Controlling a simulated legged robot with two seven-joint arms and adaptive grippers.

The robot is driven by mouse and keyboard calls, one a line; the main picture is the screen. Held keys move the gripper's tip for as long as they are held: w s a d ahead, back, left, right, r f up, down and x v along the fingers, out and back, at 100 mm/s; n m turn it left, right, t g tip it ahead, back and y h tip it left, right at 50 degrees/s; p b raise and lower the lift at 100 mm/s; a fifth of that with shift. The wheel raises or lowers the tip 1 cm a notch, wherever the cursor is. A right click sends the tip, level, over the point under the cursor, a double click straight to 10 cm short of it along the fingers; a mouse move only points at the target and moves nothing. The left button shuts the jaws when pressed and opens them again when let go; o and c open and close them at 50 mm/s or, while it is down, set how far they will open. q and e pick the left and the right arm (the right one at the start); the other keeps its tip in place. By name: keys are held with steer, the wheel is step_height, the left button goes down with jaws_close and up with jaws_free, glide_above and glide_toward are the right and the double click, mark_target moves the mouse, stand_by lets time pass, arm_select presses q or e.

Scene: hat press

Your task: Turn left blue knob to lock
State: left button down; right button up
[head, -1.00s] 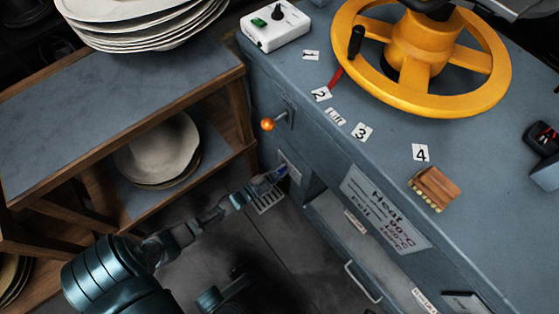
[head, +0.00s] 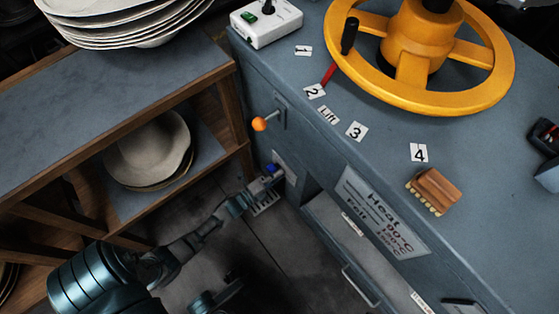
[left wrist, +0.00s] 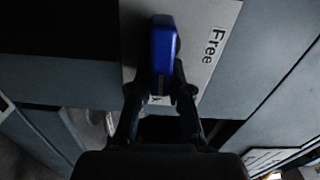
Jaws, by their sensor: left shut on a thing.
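The blue knob (head: 272,168) is on a pale plate low on the side of the blue-grey press cabinet. In the left wrist view the knob (left wrist: 163,45) stands upright on its plate (left wrist: 205,65), beside the word "Free". My left gripper (head: 262,182) reaches it from below left. In the left wrist view its two fingers (left wrist: 160,80) are closed on the near end of the knob, whose far part stays visible. Other lettering on the plate is mostly hidden by the fingers. My right gripper is not in view.
An orange-tipped lever (head: 260,123) sticks out above the knob. A yellow handwheel (head: 420,100) and a brush (head: 434,190) are on the cabinet top. A drawer handle (head: 362,283) juts out at lower right.

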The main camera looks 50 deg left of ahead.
arm_select(q)
steer(key=shift+s+a+f+m, duration=0.15)
steer(key=shift+s+f+m, duration=0.1)
steer(key=shift+f+m, duration=0.25)
steer(key=c, duration=1.1)
jaws_free()
steer(key=shift+w+r, duration=0.1)
steer(key=shift+s, duration=0.25)
steer(key=s, duration=0.7)
steer(key=s+a, duration=0.1)
steer(key=s, duration=0.3)
steer(key=shift+s, duration=0.25)
